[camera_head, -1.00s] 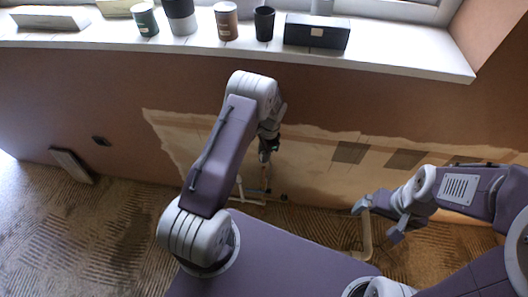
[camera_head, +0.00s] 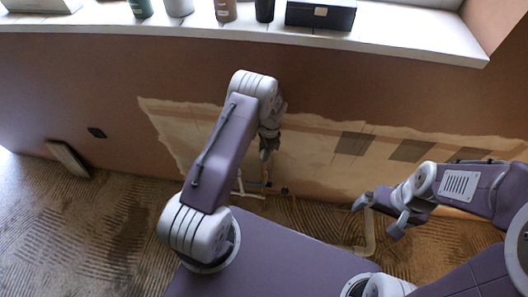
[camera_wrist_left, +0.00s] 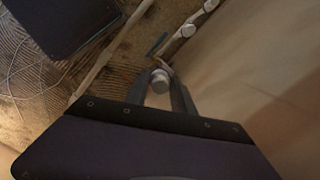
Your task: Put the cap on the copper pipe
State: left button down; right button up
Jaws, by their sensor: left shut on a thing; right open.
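My left gripper (camera_head: 266,156) is at the end of the arm coming in from the left, pointing down in front of the wall near its foot. In the left wrist view, its fingers (camera_wrist_left: 161,92) are shut on a small round grey piece, apparently the cap (camera_wrist_left: 160,80). Just beyond it is a short dark bar-like piece (camera_wrist_left: 158,45), and I cannot tell whether they touch. Light pipework (camera_wrist_left: 188,30) runs along the wall there; I cannot tell which part is the copper pipe. My right gripper (camera_head: 380,216) is open and empty at the right, above the floor.
A white windowsill (camera_head: 150,38) with cups and a black box (camera_head: 320,14) crosses the top. Bare plaster (camera_head: 310,150) covers the lower wall. A small board (camera_head: 68,159) leans at the left. A pale bent pipe (camera_head: 370,235) stands below my right gripper. The left floor is open.

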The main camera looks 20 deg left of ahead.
pick_arm(q)
jog(key=shift+f, duration=0.2)
dwell(0.4)
jog(key=shift+f+b, duration=0.5)
jog(key=shift+f, duration=0.05)
jog(key=c, duration=0.5)
grip_release()
jog(key=shift+r, duration=0.1)
